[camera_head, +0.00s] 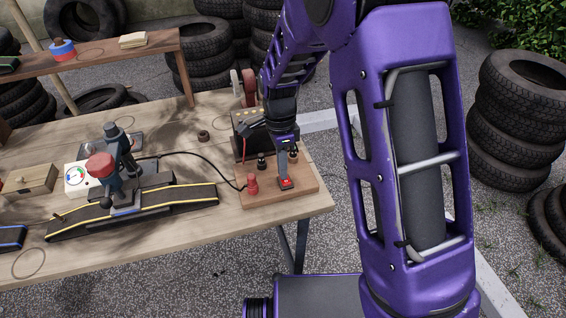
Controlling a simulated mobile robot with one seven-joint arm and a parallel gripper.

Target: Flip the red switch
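A small red part that looks like the red switch (286,183) sits on a wooden board (303,187) near the right end of the workbench. My gripper (284,174) points down right at this switch, with its tip touching it or just above it; I cannot tell which. The fingers show as one narrow grey shape, so their opening is not clear. A red knob-like piece (252,184) stands on the same board, left of my gripper, with a black cable running to it.
A black box (246,124) stands behind the board, close to my arm. A vise-like tool (122,170) and a yellow-edged black strip (180,197) lie to the left. The bench's bare front (150,240) is free. Stacked tires (520,120) stand beyond on the right.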

